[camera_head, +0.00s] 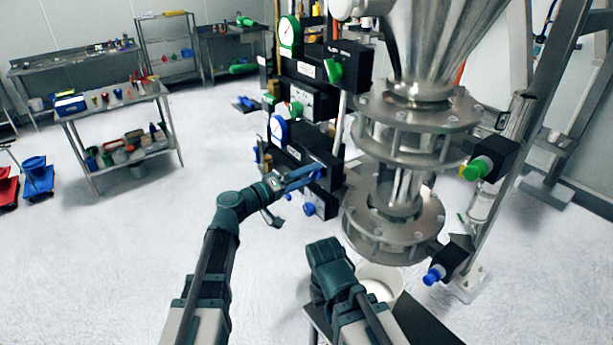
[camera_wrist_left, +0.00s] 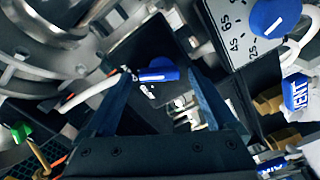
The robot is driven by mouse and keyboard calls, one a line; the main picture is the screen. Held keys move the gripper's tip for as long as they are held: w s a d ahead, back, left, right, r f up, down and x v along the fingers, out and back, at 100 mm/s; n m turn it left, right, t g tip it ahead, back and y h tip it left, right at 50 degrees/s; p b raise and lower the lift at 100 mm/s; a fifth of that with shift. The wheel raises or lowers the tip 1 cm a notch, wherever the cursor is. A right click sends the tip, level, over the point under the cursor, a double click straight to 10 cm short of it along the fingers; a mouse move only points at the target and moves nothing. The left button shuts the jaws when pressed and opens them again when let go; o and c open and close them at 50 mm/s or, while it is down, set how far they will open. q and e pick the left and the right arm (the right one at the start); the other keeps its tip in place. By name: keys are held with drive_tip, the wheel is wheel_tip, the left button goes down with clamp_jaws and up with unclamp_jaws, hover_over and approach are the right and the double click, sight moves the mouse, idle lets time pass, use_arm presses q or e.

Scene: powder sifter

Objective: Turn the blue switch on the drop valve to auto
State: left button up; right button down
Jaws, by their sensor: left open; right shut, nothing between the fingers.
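The blue switch (camera_wrist_left: 158,72) is a small rounded knob with a white mark on a black box. In the left wrist view it sits between the two spread fingers of my left gripper (camera_wrist_left: 160,88), nearer their tips; contact cannot be told. In the head view my left gripper (camera_head: 303,177) reaches the lower black box (camera_head: 327,168) of the drop valve panel, and the switch there is hidden behind it. My left gripper is open. My right gripper (camera_head: 330,258) is low in the middle, shut and empty, with its fingertips hard to make out.
A blue-knobbed dial box (camera_wrist_left: 238,30) and a blue VENT block (camera_wrist_left: 295,93) are close by in the wrist view. A green switch (camera_head: 333,70) is higher on the panel. The steel hopper (camera_head: 430,45) and flanges (camera_head: 395,225) stand to the right.

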use_arm(q)
drive_tip(key=c, duration=1.4)
